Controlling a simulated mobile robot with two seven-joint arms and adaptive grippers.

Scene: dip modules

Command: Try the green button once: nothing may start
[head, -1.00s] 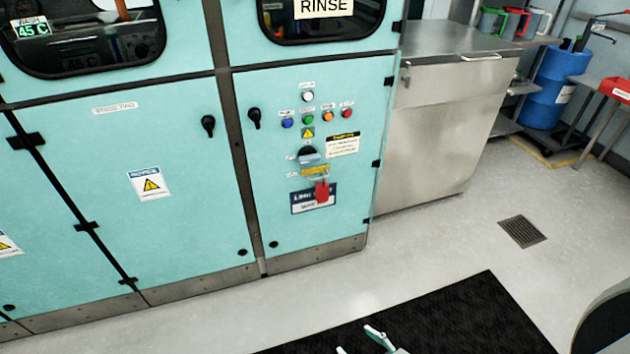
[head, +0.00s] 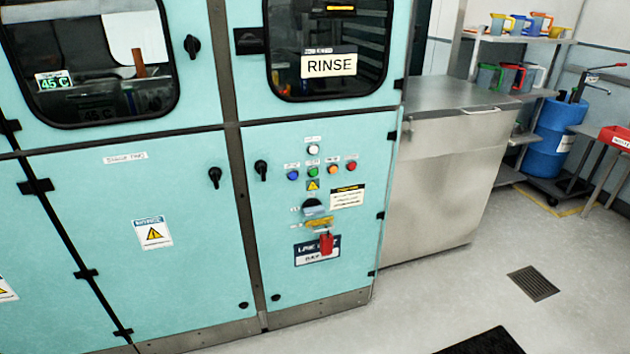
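The green button (head: 313,176) sits in a row on the teal machine panel (head: 345,225) in the head view, between a blue button (head: 293,175) and an orange one (head: 332,170). A red button (head: 351,166) is at the row's right end, and a white button or lamp (head: 313,151) is above. Below are a rotary switch (head: 312,206), a yellow piece (head: 320,223) and a red padlock or tag (head: 327,243) over a partly readable lockout sign (head: 306,258). Neither of my grippers is in view.
A stainless cabinet (head: 440,190) stands right of the machine. Farther right are a blue drum (head: 553,140) and a shelf with jugs (head: 505,77). The floor in front is clear, with a drain grate (head: 533,283) and a black mat (head: 485,343).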

